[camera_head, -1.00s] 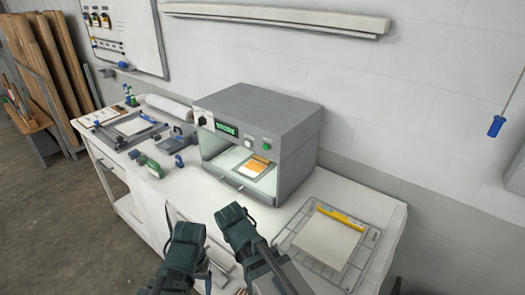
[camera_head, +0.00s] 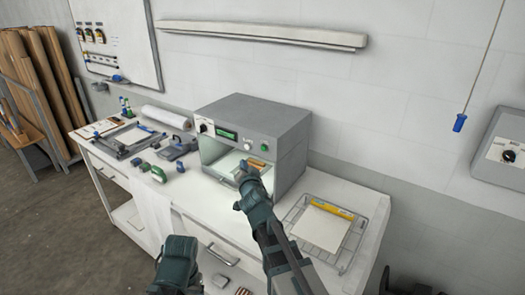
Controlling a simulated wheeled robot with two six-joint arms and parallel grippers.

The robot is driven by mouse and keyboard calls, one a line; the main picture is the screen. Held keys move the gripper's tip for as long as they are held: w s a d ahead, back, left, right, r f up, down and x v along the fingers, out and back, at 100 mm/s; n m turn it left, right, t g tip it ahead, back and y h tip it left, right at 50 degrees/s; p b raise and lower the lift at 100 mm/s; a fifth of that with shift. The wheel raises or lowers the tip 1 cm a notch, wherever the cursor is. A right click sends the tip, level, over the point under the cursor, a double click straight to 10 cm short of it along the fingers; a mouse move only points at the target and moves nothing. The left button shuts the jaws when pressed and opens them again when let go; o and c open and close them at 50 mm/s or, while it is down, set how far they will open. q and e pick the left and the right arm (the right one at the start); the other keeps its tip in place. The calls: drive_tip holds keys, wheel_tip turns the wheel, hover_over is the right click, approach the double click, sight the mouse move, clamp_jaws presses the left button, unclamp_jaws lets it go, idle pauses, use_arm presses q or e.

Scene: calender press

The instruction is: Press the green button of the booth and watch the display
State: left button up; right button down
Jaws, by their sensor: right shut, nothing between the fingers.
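The grey booth (camera_head: 265,118) stands on the white bench with its front open. Its green display (camera_head: 226,134) is at the upper left of the front; the characters are too small to read. The green button (camera_head: 264,148) is at the right of the front panel, with a pale button (camera_head: 247,144) to its left. My right gripper (camera_head: 243,168) is shut and empty, in front of the booth opening, just below and left of the green button. It hides part of the booth's inside. My left arm shows low in the picture; its fingertips are not clear.
A wire rack (camera_head: 357,240) with a pale sheet and a yellow strip lies right of the booth. A framed screen (camera_head: 118,148), a roll (camera_head: 166,117) and small tools lie to the left. A blue pull handle (camera_head: 459,123) hangs at the right.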

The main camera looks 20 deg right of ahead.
sight(264, 149)
drive_tip(key=shift+d, duration=0.1)
drive_tip(key=shift+w+d, duration=0.9)
drive_tip(key=shift+d, duration=0.25)
drive_tip(key=shift+w+d, duration=0.9)
drive_tip(key=shift+d, duration=0.2)
drive_tip(key=shift+w+d, duration=0.9)
drive_tip(key=shift+d, duration=0.25)
drive_tip(key=shift+w, duration=0.1)
drive_tip(key=shift+w+d, duration=0.2)
drive_tip(key=shift+d, duration=0.15)
drive_tip(key=shift+w+d, duration=0.2)
drive_tip(key=shift+d, duration=0.1)
idle(0.3)
drive_tip(key=shift+s+a, duration=0.5)
drive_tip(key=shift+a, duration=0.15)
idle(0.4)
